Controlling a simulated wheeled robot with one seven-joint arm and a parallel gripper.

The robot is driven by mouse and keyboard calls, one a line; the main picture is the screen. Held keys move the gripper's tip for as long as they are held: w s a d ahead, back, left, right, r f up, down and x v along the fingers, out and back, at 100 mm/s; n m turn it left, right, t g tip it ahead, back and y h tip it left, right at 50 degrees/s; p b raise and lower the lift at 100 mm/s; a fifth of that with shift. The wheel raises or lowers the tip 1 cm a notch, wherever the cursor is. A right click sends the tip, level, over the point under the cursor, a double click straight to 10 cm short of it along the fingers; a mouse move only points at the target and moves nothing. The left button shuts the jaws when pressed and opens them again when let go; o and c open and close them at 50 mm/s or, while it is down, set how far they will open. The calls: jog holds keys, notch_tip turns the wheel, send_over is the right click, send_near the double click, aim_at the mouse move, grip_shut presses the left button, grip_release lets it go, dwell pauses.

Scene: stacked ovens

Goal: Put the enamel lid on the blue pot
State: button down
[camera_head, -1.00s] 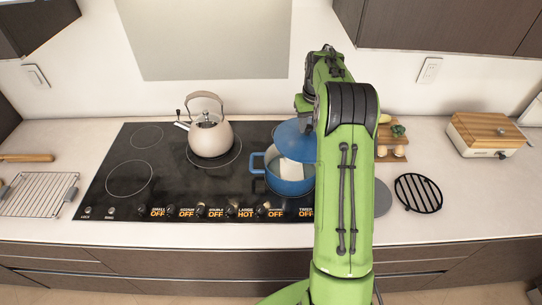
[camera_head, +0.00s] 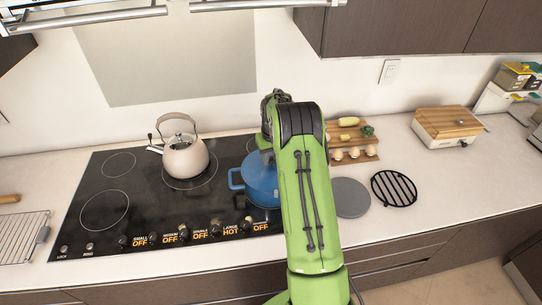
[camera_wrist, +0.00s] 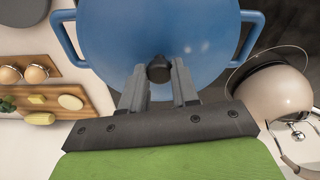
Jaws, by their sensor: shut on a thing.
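The blue enamel lid (camera_head: 260,165) covers the top of the blue pot (camera_head: 262,194) on the cooktop; no white pot interior shows. In the wrist view the lid (camera_wrist: 158,30) fills the top middle, and the pot's two handles, including the left handle (camera_wrist: 66,40), stick out on both sides. My gripper (camera_wrist: 159,80) is shut on the lid's black knob (camera_wrist: 159,68). In the head view my arm hides the pot's right side and most of the gripper (camera_head: 266,150). The lid looks level and roughly centred; whether its rim fully touches all round cannot be told.
A cream kettle (camera_head: 186,156) stands left of the pot on the black cooktop (camera_head: 135,200). To the right are a board with eggs and vegetables (camera_head: 352,141), a grey disc (camera_head: 350,198), a black trivet (camera_head: 394,188) and a wood-topped box (camera_head: 447,122). Counter front right is clear.

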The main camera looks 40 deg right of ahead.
jog(key=shift+f+b, duration=0.3)
jog(key=c, duration=0.8)
grip_release()
jog(key=shift+c, duration=0.2)
jog(key=shift+r, duration=0.1)
